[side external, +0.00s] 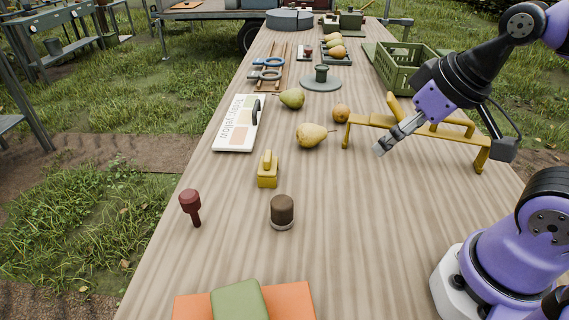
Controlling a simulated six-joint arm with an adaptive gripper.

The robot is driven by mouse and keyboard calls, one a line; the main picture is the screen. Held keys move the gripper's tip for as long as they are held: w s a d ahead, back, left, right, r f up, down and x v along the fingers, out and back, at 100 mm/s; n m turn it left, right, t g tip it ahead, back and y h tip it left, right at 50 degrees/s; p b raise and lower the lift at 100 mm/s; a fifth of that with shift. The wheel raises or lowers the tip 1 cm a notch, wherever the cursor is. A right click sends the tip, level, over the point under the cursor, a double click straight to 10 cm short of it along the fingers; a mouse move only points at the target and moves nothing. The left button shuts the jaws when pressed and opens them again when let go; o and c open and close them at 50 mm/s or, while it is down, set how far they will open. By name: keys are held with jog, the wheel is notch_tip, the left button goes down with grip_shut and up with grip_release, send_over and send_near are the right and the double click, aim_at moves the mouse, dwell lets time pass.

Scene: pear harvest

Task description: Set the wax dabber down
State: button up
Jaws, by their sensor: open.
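A dark red tool with a thick round head and a thin stem (190,207), likely the wax dabber, stands near the table's left edge, head up and slightly tilted. A dark brown cylinder with a pale base ring (282,212), perhaps its wax pot, stands to its right, apart from it. My gripper (382,149) is at the right, well away from both, angled down to the left beside the yellow rack. It is open, and I see nothing held in it.
The yellow rack (417,127) stands close by my gripper. A yellow block with a handle (268,171), a colour card (238,125) and pears (312,135) lie mid-table. A green crate (404,72) is behind. Orange and green cloths (240,302) lie in front.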

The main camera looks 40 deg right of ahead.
jog(key=w+a+f+n, duration=0.1)
jog(key=w+a+f, duration=0.2)
jog(key=w+a, duration=0.2)
jog(key=n+y, duration=0.1)
send_near(283, 202)
jog(key=w+d, duration=0.1)
jog(key=w, duration=0.1)
jog(key=shift+g, duration=0.4)
jog(key=x, duration=0.6)
jog(key=shift+s+a+f, duration=0.1)
jog(key=shift+s+a, duration=0.15)
jog(key=x, duration=0.5)
jog(key=shift+s+a+f, duration=0.15)
jog(key=shift+a+f, duration=0.2)
jog(key=shift+c, duration=0.4)
jog(key=shift+r, duration=0.1)
jog(key=c, duration=1.3)
